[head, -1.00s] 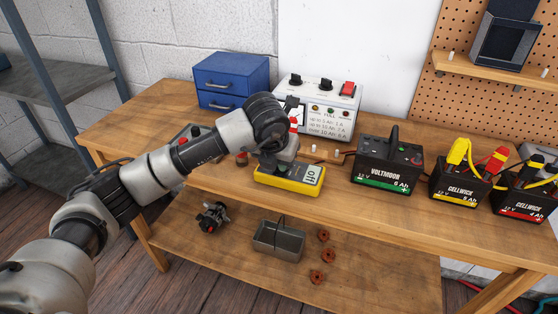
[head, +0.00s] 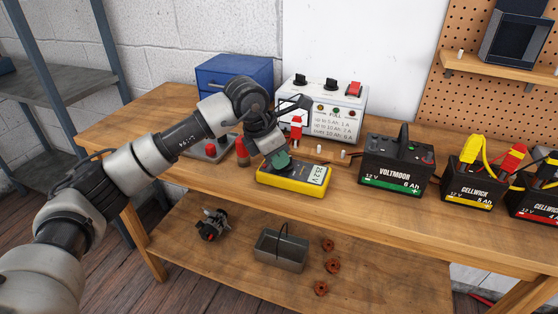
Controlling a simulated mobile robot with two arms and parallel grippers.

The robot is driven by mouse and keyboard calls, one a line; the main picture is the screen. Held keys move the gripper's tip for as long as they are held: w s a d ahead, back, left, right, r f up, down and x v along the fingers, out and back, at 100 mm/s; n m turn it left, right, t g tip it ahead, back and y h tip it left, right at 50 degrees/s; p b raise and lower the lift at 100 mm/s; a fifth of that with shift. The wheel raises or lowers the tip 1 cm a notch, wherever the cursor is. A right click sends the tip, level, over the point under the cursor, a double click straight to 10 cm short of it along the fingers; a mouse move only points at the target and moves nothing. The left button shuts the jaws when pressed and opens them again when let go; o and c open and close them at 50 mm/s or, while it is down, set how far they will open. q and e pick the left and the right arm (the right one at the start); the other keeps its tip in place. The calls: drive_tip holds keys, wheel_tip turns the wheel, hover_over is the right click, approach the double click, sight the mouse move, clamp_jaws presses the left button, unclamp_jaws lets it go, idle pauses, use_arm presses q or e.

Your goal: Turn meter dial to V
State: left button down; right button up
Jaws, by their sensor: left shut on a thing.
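The yellow meter (head: 293,184) lies on the upper bench top near its front edge. Its display (head: 318,175) shows digits that look like 25.2, though they are small. My left gripper (head: 279,163) points down onto the left part of the meter, with its greenish fingertips at the dial. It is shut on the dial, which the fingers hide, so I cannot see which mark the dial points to. My right gripper is out of view.
A white charger box (head: 323,108) and a blue drawer unit (head: 234,75) stand behind. The Voltmoor battery (head: 396,168) and Cellwick batteries (head: 472,185) stand to the right. A red-buttoned box (head: 211,150) and red bottle (head: 242,151) are left of the meter.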

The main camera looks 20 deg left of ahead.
use_arm(q)
drive_tip(key=shift+w+a+m+g, duration=0.15)
drive_tip(key=shift+m+g, duration=0.25)
drive_tip(key=shift+m, duration=0.8)
drive_tip(key=shift+h, duration=0.3)
drive_tip(key=c, duration=1.2)
unclamp_jaws()
drive_tip(key=shift+o, duration=0.2)
drive_tip(key=v, duration=1.1)
drive_tip(key=shift+w, duration=0.1)
